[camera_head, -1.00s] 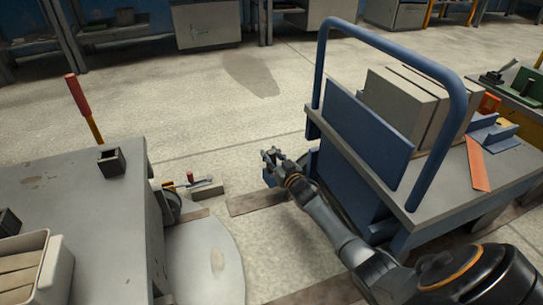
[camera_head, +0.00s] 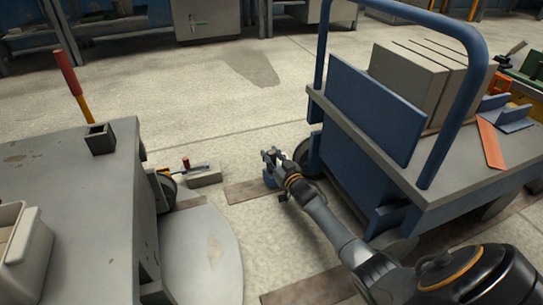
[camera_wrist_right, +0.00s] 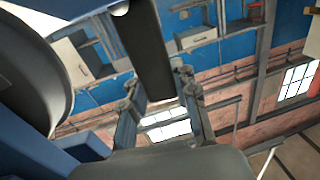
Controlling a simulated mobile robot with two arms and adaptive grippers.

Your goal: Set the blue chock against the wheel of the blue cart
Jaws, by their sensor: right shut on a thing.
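The blue cart (camera_head: 372,112) stands at the right, with a dark wheel (camera_head: 303,152) showing at its left end. My right gripper (camera_head: 271,156) is low over the floor, left of this wheel. It is shut on the blue chock (camera_head: 268,180), of which only a small blue part shows below the fingers. A gap seems to lie between chock and wheel, but the gripper and arm hide part of it; I cannot tell whether the chock touches the floor. In the right wrist view a dark bar (camera_wrist_right: 153,50) lies between the fingers. My left gripper is out of view.
A grey cart or table (camera_head: 75,215) with a red-handled lever (camera_head: 68,75) fills the left. A grey block (camera_head: 205,178) lies on the floor by its wheel. The cart carries grey slabs (camera_head: 408,80) and an orange plate (camera_head: 492,145). The floor behind is open.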

